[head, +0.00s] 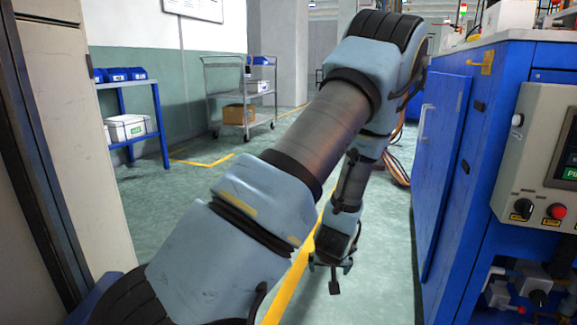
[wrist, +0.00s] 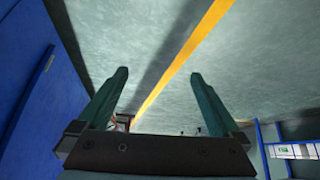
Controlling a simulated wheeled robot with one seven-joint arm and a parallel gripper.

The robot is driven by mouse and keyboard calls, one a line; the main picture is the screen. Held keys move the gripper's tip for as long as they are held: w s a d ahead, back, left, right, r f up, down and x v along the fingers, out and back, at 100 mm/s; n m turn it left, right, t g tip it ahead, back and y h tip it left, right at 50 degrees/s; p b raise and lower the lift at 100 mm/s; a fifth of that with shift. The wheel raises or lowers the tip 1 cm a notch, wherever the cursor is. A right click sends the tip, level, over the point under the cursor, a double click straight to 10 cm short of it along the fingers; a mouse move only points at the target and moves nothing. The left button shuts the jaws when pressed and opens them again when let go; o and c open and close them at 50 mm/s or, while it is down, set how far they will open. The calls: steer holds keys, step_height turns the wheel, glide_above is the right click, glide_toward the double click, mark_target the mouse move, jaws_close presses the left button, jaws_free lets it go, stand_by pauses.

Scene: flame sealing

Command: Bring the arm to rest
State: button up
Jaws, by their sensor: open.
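My arm stretches up and forward across the middle of the head view, then bends down at its far end. My gripper (head: 333,274) hangs low over the floor, left of the blue machine. In the wrist view, my gripper (wrist: 160,98) shows two dark green fingers spread well apart. Nothing is between them but floor and a yellow floor line (wrist: 185,58). The gripper touches nothing that I can see.
The blue machine cabinet (head: 440,165) stands close on the right, with a control panel (head: 540,160). A blue rack (head: 124,84) and a wire cart (head: 240,95) stand at the back left. A pale cabinet (head: 75,120) is at near left. The floor (head: 160,215) between is clear.

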steer(key=s+a+r+g, duration=0.2)
steer(key=s+a+r, duration=0.4)
steer(key=a+r, duration=0.35)
steer(key=s+a+r+g, duration=0.3)
steer(key=s+a+r, duration=0.4)
steer(key=a+r, duration=0.25)
step_height(320, 180, up, 38)
steer(key=d+p, duration=0.1)
steer(key=p, duration=3.6)
steer(key=shift+w+r+y+p, duration=0.15)
steer(key=shift+w+y+p, duration=0.15)
steer(key=shift+y+p, duration=0.1)
